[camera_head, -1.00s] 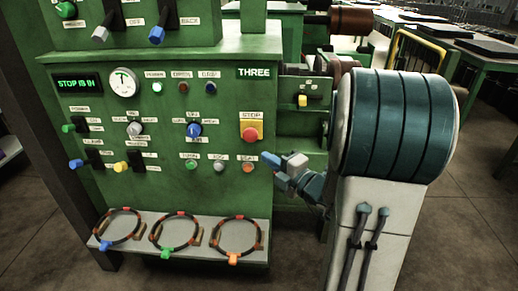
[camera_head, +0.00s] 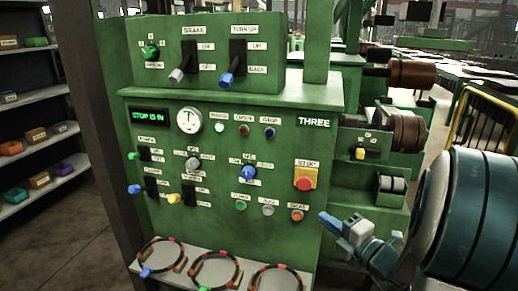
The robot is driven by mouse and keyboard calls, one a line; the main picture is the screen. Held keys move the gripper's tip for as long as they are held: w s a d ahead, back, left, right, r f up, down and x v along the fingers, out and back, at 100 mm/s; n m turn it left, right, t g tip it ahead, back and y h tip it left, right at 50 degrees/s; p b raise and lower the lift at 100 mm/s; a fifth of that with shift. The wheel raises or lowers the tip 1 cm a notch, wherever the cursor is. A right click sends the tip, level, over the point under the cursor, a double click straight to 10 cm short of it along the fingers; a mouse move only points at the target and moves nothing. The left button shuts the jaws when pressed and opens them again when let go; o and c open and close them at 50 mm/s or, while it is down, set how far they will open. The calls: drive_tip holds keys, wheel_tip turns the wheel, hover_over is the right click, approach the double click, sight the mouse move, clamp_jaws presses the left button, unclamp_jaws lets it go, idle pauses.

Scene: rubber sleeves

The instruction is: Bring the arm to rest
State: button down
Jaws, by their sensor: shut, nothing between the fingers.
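My gripper (camera_head: 327,219) is at the lower right of the head view, at the end of my teal and white arm (camera_head: 478,215). Its blue fingertips are together with nothing between them. They point left toward the green machine panel (camera_head: 225,160), just right of the orange button and below the red stop button (camera_head: 305,184) on its yellow plate. Whether the fingertips touch the panel cannot be told. The panel's display (camera_head: 150,117) reads "STOP IS IN". Part of my arm is cut off by the right edge.
Levers, knobs and small buttons cover the panel. Several ringed hoops (camera_head: 160,256) lie on a pale ledge (camera_head: 312,272) below. A shelf (camera_head: 40,130) with small boxes stands at left. Rollers (camera_head: 400,133) and a yellow rail (camera_head: 488,110) are at right. Floor shows at lower left.

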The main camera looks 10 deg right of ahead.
drive_tip(key=s+a+r+n+g+y+p, duration=0.1)
drive_tip(key=s+a+r+n+g+p, duration=0.15)
drive_tip(key=s+a+n+g, duration=0.7)
drive_tip(key=s+a+r+n+g+y+p, duration=0.1)
drive_tip(key=s+a+n+g+y+p, duration=0.25)
drive_tip(key=n, duration=1.05)
drive_tip(key=s+d+r+n+h+p, duration=0.1)
drive_tip(key=n+h, duration=0.3)
drive_tip(key=n, duration=0.4)
drive_tip(key=s+d+r+n+h+p, duration=0.1)
drive_tip(key=d+r+n+h+p, duration=0.1)
drive_tip(key=n, duration=0.6)
drive_tip(key=s+d+r+n+h+p, duration=0.1)
drive_tip(key=r+n+h+p, duration=0.3)
drive_tip(key=n, duration=0.4)
drive_tip(key=shift+d+h+p, duration=0.45)
drive_tip(key=shift+d+h, duration=0.05)
drive_tip(key=shift+h, duration=0.65)
drive_tip(key=shift+s+a, duration=0.1)
drive_tip(key=shift+s, duration=0.05)
